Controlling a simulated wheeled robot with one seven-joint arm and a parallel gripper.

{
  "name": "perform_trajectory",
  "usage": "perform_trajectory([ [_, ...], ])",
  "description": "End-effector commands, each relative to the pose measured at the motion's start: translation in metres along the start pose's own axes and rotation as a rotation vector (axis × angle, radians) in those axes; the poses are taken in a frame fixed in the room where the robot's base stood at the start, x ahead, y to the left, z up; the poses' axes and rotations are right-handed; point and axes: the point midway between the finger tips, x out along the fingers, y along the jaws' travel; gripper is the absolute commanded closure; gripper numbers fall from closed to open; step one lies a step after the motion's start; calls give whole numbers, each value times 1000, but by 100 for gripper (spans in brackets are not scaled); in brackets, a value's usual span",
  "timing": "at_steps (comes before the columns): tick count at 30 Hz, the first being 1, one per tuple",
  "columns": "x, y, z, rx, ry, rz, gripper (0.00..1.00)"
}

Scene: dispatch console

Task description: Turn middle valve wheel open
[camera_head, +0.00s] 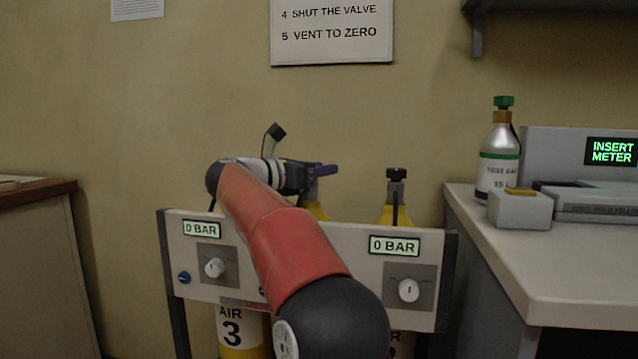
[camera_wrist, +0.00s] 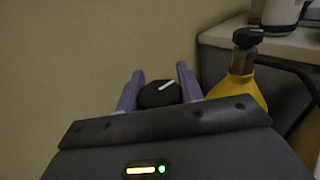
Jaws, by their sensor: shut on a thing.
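The middle valve wheel is a dark round knob (camera_wrist: 158,95) with a white line on its top, seen in the wrist view. My gripper (camera_wrist: 160,90) has its purple fingers on either side of the knob and is shut on it. In the head view my gripper (camera_head: 322,170) is at the top of the middle yellow-shouldered cylinder (camera_head: 316,211); the knob itself is hard to make out there. My red and black arm hides much of the panel's middle.
The right cylinder's black valve wheel (camera_head: 396,174) stands close by; it also shows in the wrist view (camera_wrist: 247,37). The panel (camera_head: 347,240) shows 0 BAR on its left and right displays. A counter (camera_head: 560,245) with a gas bottle (camera_head: 498,158) is at right.

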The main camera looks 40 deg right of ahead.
Motion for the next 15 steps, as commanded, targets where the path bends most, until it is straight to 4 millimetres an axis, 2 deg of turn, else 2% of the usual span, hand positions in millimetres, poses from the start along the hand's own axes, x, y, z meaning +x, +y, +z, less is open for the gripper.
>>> perform_trajectory([
  [1, 0, -1, -8, 4, -5, 43, 85],
  [7, 0, 2, -3, 1, -5, 200, 85],
  [15, -1, 5, 0, 0, -3, 255, 85],
])
